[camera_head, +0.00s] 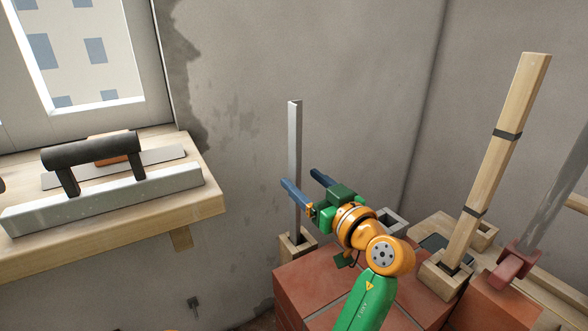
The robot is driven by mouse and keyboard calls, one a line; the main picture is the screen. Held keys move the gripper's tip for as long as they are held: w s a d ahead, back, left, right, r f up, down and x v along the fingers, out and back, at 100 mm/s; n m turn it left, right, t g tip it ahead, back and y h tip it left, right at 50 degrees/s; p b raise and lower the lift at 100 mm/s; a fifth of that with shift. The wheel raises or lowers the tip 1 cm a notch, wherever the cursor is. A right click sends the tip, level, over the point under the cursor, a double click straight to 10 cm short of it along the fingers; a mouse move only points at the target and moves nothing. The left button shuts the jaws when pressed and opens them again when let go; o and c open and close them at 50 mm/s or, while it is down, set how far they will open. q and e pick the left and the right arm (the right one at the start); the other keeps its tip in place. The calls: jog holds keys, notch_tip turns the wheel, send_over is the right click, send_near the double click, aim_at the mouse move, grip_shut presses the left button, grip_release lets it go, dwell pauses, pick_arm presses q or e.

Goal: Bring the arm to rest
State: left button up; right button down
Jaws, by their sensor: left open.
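My left gripper (298,177) has two blue fingers spread apart and is open. It is in the middle of the head view, on a green and orange arm (375,280) that comes up from the bottom edge. One finger crosses in front of an upright grey metal bar (295,135). The other finger is to the right of the bar. I cannot tell whether the bar is between the fingers or behind them, or whether they touch. The bar stands in a small wooden block holder (292,250). My right gripper is not in view.
Red bricks (312,286) are stacked below the gripper. A wooden post (500,145) with black bands leans at the right, near a reddish clamp-like piece (513,266). A wooden shelf (205,205) at the left holds a black-handled metal float (110,202). Bare wall is behind.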

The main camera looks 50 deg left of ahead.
pick_arm(q)
jog(key=shift+s+d, duration=0.15)
jog(key=shift+d, duration=0.65)
